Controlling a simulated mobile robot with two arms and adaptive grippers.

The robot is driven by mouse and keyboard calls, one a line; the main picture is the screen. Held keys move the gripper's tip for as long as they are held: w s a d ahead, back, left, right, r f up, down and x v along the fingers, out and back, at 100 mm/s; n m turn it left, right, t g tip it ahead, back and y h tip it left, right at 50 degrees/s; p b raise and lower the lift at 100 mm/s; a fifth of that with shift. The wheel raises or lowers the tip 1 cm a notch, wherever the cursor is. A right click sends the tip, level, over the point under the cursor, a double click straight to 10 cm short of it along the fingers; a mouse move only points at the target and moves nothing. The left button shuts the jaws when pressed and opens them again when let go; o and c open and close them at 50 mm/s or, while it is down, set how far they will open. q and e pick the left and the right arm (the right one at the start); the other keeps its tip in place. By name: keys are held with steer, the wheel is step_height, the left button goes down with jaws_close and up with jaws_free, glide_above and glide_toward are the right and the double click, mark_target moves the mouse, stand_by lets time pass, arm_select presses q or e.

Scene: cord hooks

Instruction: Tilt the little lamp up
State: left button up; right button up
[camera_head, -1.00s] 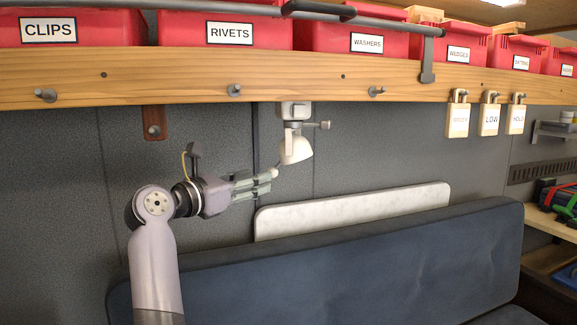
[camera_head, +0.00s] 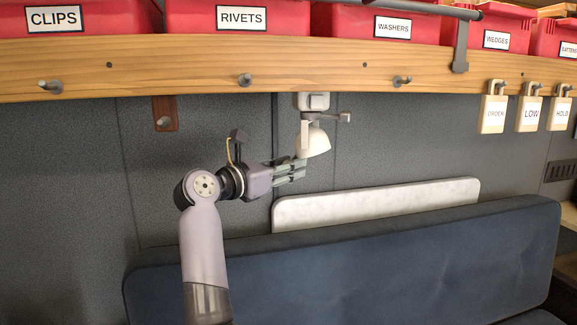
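The little lamp (camera_head: 313,145) hangs under the wooden shelf board in the middle of the view. It has a pale mount, a short arm with a small knob at its right, and a cream shade whose opening faces mostly down. My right gripper (camera_head: 303,170) is at the lower left of the shade, its fingers pointing right. The fingertips are very close to the shade's lower left edge; I cannot tell whether they touch it. The fingers lie close together, and whether they are open or shut is not clear. My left gripper is not in view.
Above is the wooden board (camera_head: 180,75) with metal hooks (camera_head: 245,79) and red bins (camera_head: 120,15). Padlock-shaped tags (camera_head: 492,112) hang at the right. Below are a pale panel (camera_head: 390,203) and a blue seat back (camera_head: 350,265). The wall left of the lamp is mostly clear.

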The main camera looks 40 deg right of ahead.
steer(key=shift+r, duration=0.1)
jaws_close()
stand_by(0.3)
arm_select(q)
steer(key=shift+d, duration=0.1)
arm_select(e)
steer(key=shift+d, duration=0.1)
